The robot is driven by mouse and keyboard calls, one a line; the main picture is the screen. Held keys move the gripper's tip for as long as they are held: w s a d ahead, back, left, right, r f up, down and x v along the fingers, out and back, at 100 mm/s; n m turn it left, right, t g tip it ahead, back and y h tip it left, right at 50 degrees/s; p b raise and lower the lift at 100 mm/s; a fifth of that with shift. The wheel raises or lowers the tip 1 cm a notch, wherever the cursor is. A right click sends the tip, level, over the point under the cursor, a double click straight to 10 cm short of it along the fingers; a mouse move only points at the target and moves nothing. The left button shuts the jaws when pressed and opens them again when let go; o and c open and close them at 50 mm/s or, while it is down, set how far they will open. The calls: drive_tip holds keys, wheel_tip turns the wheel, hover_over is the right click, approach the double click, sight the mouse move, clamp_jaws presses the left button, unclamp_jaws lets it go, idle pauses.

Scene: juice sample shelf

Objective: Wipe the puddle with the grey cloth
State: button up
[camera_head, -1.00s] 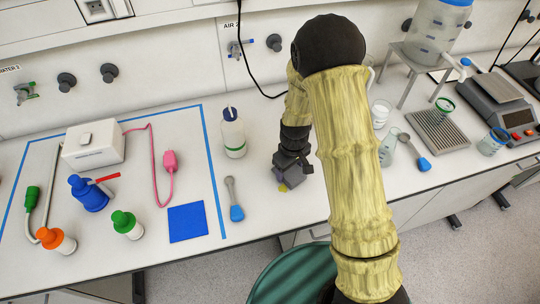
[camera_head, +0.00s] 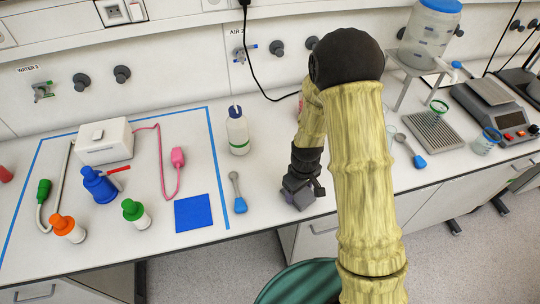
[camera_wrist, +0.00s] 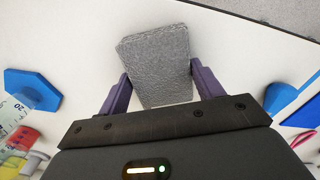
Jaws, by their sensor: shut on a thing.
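The grey cloth (camera_wrist: 155,62) shows in the wrist view as a thick, rough-textured grey pad between the two purple fingers. My gripper (camera_wrist: 158,78) is shut on it, one finger on each side. In the head view my gripper (camera_head: 298,202) is low over the white bench near its front edge, right of a blue-ended spoon. The cloth cannot be told apart from the gripper there. No puddle shows in either current view; whether any is hidden under the cloth or gripper I cannot tell.
The blue-ended spoon (camera_head: 239,203) lies left of my gripper, with a white wash bottle (camera_head: 237,132) behind it. A blue square (camera_head: 194,213) lies inside the blue tape outline. Another blue-ended spoon (camera_head: 418,160) and a ribbed tray (camera_head: 433,131) are to the right.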

wheel_tip(320, 180, up, 3)
drive_tip(key=shift+w+r+p, duration=0.1)
drive_tip(key=shift+w+p, duration=0.05)
drive_tip(key=shift+p, duration=0.65)
wheel_tip(320, 180, up, 5)
drive_tip(key=p, duration=0.3)
drive_tip(key=shift+p, duration=0.35)
drive_tip(key=shift+f, duration=0.2)
